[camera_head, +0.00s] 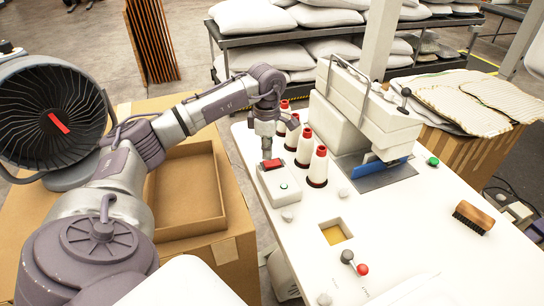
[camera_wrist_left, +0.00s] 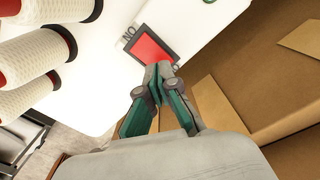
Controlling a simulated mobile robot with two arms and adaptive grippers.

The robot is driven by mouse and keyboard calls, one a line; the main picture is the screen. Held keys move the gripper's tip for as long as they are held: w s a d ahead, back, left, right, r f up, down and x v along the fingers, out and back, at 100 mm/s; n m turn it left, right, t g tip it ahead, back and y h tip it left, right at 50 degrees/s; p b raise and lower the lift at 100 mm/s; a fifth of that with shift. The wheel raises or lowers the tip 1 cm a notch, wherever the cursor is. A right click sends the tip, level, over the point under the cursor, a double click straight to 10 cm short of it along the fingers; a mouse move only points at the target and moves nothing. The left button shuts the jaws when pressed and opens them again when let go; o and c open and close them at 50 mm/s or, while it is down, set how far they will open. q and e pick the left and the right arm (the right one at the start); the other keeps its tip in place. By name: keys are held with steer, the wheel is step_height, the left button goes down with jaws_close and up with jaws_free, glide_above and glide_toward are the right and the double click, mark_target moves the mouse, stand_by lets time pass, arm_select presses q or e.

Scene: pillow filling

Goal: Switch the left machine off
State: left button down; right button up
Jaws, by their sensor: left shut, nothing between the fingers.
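A white switch box (camera_head: 279,185) stands on the white table near its left edge. My left gripper (camera_head: 267,154) is shut and empty, pointing down just above the red rocker. In the left wrist view its fingertips (camera_wrist_left: 160,72) overlap the rocker's near edge. I cannot tell whether they touch it. My right gripper is out of view.
White thread cones (camera_head: 316,167) with red tops stand just right of the box. A white sewing machine (camera_head: 355,120) stands beyond them. A brush (camera_head: 474,217) and a red-knobbed lever (camera_head: 354,262) are on the table. An open cardboard box (camera_head: 229,248) is to the left.

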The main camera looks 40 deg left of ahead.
mark_target(267, 163)
arm_select(q)
steer(key=shift+f+b, duration=0.4)
steer(key=shift+f, duration=0.2)
steer(key=shift+f+b, duration=0.4)
steer(key=shift+f, duration=0.2)
stand_by(0.5)
steer(key=shift+r, duration=0.1)
steer(key=shift+r+p, duration=2.65)
steer(key=shift+r, duration=0.85)
steer(key=shift+f, duration=0.1)
